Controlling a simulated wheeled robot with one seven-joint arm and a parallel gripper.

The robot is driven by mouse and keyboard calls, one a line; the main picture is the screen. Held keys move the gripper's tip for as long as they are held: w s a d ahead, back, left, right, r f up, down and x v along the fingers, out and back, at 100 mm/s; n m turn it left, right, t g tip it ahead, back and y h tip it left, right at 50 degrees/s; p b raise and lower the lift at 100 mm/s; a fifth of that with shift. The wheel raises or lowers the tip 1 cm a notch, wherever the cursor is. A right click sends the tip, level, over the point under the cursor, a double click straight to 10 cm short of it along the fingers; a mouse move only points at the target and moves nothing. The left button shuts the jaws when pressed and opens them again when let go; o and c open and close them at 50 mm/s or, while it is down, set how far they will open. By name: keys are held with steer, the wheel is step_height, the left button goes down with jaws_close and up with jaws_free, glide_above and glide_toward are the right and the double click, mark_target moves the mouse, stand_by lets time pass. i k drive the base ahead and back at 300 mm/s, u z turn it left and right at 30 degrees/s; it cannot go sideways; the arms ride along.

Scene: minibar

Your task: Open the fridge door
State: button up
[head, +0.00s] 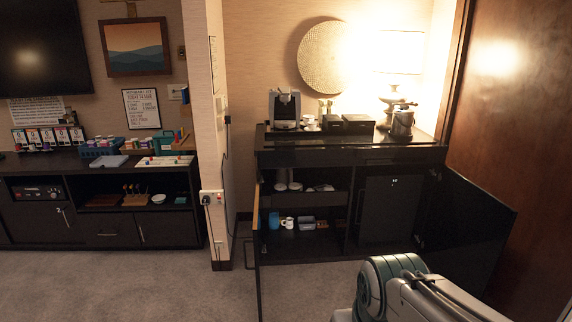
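The minibar cabinet (350,157) is dark and stands against the back wall, right of centre in the head view. In its right compartment is a dark fridge with a flat front door (388,207), which looks shut. The cabinet's right door (468,225) is swung wide open toward the right wall. Its left door (257,250) is also open and seen nearly edge-on. A grey-green link of my arm (380,285) shows at the bottom right, in front of the cabinet. My gripper is not in view.
The left compartment holds a white mug (288,223), a blue cup (274,220) and other dishes. A coffee machine (285,108) and an ice bucket (402,122) stand on top. Grey carpet (150,285) is clear at left; a brown wall panel (515,130) bounds the right.

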mark_target(391, 201)
steer(key=z, duration=0.15)
steer(key=i, duration=1.55)
steer(key=z, duration=0.6)
steer(key=i, duration=2.05)
steer(key=z, duration=0.35)
